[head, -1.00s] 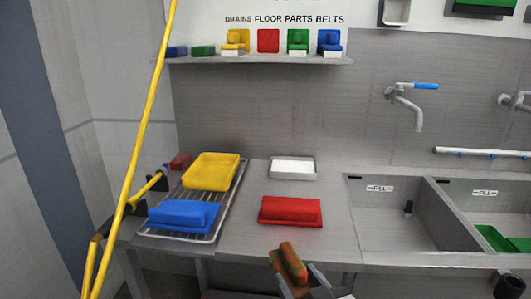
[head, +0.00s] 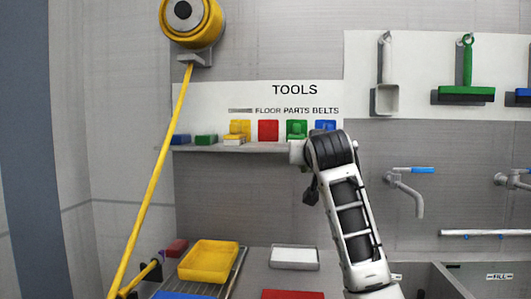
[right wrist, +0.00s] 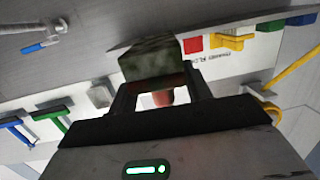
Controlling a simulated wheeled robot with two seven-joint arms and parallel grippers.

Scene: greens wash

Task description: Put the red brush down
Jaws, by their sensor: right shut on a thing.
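The red brush (right wrist: 163,97) is in my right gripper (right wrist: 158,84), whose fingers are shut on it in the right wrist view. Its near part is red and its far block is soiled greenish-brown. The wrist view is turned over, and the brush is up near the wall shelf. In the head view my raised right arm hides the brush and gripper. On the shelf (head: 230,148) a red square (head: 268,131) stands between a yellow brush (head: 240,128) and a green brush (head: 297,129). My left gripper is not in view.
A blue brush (head: 326,127) is at the shelf's right end, partly behind my arm. A yellow hose (head: 157,175) hangs at left; a tap (head: 405,185) is at right.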

